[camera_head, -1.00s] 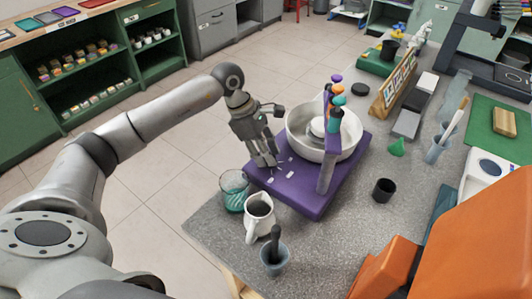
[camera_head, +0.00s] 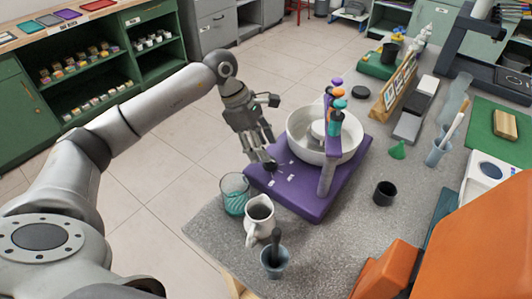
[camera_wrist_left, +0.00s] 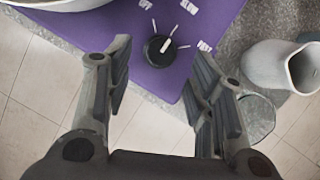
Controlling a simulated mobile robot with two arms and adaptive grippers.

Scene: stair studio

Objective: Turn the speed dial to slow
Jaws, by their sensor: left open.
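The speed dial (camera_wrist_left: 159,51) is a round black knob with a white pointer on the purple base (camera_wrist_left: 222,14). In the left wrist view OFF, SLOW and FAST are printed around it. The pointer slants up and right, in line with the SLOW mark (camera_wrist_left: 188,6). In the head view the dial (camera_head: 270,168) sits near the base's left edge, partly hidden by a fingertip. My left gripper (camera_head: 261,153) is open and empty just above the dial, its fingers apart on either side of it in the wrist view. My right gripper is not in view.
A glass (camera_head: 235,195), a white pitcher (camera_head: 259,222) and a small cup with a dark handle (camera_head: 273,262) stand close by on the grey counter (camera_head: 330,240).

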